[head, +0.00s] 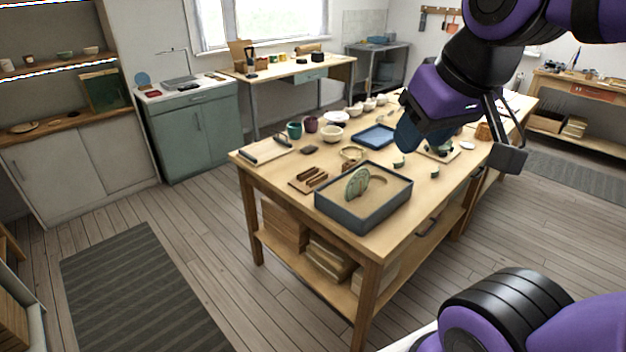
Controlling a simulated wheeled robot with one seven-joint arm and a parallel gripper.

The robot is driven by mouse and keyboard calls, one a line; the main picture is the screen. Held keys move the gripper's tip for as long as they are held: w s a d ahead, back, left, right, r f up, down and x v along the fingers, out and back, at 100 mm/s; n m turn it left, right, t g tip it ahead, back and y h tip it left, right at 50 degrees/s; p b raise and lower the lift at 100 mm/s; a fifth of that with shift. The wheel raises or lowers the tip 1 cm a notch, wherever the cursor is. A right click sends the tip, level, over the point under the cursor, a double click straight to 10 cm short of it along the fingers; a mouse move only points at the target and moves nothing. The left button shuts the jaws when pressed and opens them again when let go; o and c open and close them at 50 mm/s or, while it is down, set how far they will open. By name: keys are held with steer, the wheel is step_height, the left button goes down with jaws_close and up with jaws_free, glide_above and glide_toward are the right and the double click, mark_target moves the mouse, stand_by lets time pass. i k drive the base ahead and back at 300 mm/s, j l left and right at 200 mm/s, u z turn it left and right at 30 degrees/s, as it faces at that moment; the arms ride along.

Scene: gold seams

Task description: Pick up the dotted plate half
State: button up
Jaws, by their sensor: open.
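A pale green plate half (357,183) stands on edge in the sand-coloured bed of a dark grey tray (362,218) at the table's near corner. Its dots are too small to tell at this distance. Another dark green piece (441,148) sits on a small board farther right, partly hidden behind my gripper; I cannot tell what it is. My gripper (460,147) is open above the right part of the table, apart from the tray and to its upper right. Nothing shows held between its fingers.
The wooden table (290,175) also carries a blue tray (375,136), a slotted wooden rack (308,180), several bowls and cups, and a board with tools (265,149).

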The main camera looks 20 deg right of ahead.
mark_target(363, 173)
steer(key=z, duration=0.65)
steer(key=i+j+z, duration=0.3)
steer(key=z, duration=0.15)
steer(key=i+j+z, duration=0.2)
steer(key=j+z, duration=0.3)
steer(key=i+j, duration=0.1)
steer(key=j, duration=0.2)
steer(key=i+j, duration=0.1)
steer(key=j, duration=0.25)
